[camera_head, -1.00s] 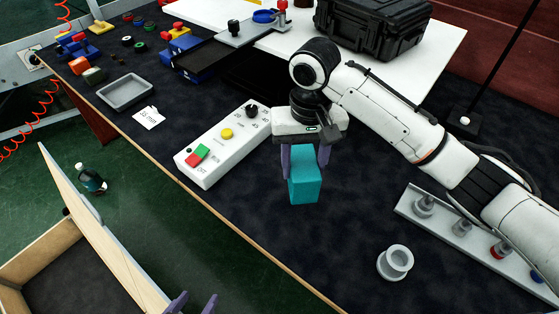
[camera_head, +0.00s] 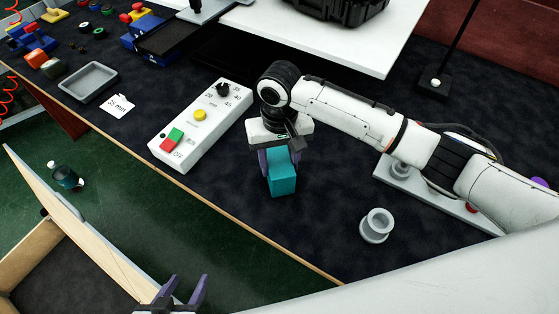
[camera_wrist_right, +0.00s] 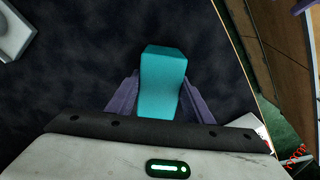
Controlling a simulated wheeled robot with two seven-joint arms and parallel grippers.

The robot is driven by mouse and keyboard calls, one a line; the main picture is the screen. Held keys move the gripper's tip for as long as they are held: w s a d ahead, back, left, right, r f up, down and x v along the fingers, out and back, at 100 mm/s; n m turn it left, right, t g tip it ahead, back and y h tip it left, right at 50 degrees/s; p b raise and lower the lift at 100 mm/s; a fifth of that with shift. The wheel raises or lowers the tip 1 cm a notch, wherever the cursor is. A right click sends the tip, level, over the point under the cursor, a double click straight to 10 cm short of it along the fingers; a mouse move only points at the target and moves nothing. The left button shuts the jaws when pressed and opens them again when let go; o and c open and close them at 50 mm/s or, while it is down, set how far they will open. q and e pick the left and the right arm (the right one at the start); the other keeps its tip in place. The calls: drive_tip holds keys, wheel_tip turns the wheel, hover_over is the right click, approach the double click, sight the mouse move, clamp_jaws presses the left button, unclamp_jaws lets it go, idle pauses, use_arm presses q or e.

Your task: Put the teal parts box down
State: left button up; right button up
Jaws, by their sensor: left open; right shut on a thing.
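The teal parts box (camera_head: 284,180) is held between the purple fingers of my right gripper (camera_head: 278,165), over the dark table top (camera_head: 320,215) in the head view. It also shows in the right wrist view (camera_wrist_right: 163,80), between both fingers. I cannot tell whether its underside touches the table. My right gripper points down and is shut on the box. My left gripper (camera_head: 185,292) is open and empty at the bottom edge of the head view, near the wooden crate.
A white control box (camera_head: 200,125) with buttons lies left of the teal box. A grey cup-like part (camera_head: 376,225) stands to its right. A grey tray (camera_head: 88,82) lies further left. A wooden crate (camera_head: 95,245) is at lower left. The table between box and front edge is clear.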

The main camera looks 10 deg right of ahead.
drive_tip(key=o, duration=1.3)
drive_tip(key=shift+f, duration=0.1)
wheel_tip(320, 180, up, 12)
drive_tip(key=shift+r, duration=0.2)
